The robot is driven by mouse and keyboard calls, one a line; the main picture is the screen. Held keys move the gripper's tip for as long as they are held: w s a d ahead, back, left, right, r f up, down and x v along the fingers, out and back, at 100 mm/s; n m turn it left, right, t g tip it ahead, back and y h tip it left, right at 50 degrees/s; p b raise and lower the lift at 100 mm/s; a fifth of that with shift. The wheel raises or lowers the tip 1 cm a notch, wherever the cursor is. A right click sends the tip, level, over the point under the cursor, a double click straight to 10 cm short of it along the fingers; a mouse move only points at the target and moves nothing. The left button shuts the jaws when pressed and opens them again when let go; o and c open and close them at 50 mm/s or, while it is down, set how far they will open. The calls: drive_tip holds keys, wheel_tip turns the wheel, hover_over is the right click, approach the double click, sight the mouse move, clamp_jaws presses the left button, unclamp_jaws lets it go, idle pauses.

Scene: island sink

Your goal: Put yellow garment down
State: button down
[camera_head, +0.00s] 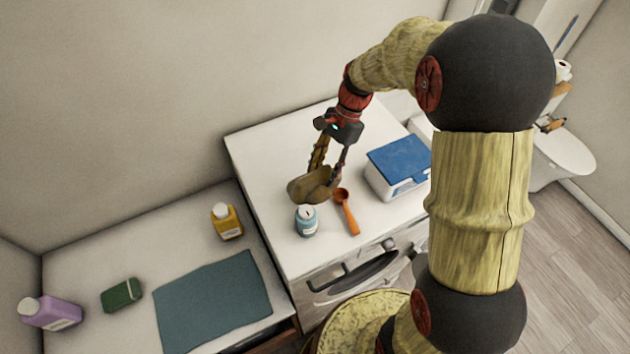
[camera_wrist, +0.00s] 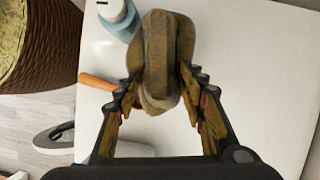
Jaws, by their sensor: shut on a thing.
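The yellow garment (camera_head: 312,188) is a rolled, brownish-yellow bundle over the white washer top (camera_head: 270,150). My gripper (camera_head: 330,174) is shut on it, pointing down. In the wrist view the garment (camera_wrist: 165,50) sits between the two fingers of my gripper (camera_wrist: 160,88), its far end reaching beyond the fingertips. The garment is low over the washer top, near the blue bottle; I cannot tell whether it touches the surface.
A blue-lidded box (camera_head: 398,162) is to the right. The washer top behind and left of the gripper is clear. A yellow bottle (camera_head: 226,221), teal mat (camera_head: 212,300), green sponge (camera_head: 122,294) and purple bottle (camera_head: 50,313) occupy the left counter.

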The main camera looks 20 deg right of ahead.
sight(314, 178)
drive_tip(key=shift+w+a+f, duration=0.2)
drive_tip(key=shift+a+f, duration=0.8)
drive_tip(key=shift+f, duration=0.2)
drive_tip(key=shift+a+f, duration=0.35)
drive_tip(key=shift+f, duration=0.15)
wheel_tip(314, 178, down, 3)
drive_tip(key=shift+w+p, duration=0.1)
drive_tip(key=shift+p, duration=0.55)
drive_tip(key=c, duration=1.1)
unclamp_jaws()
drive_tip(key=shift+o, duration=0.2)
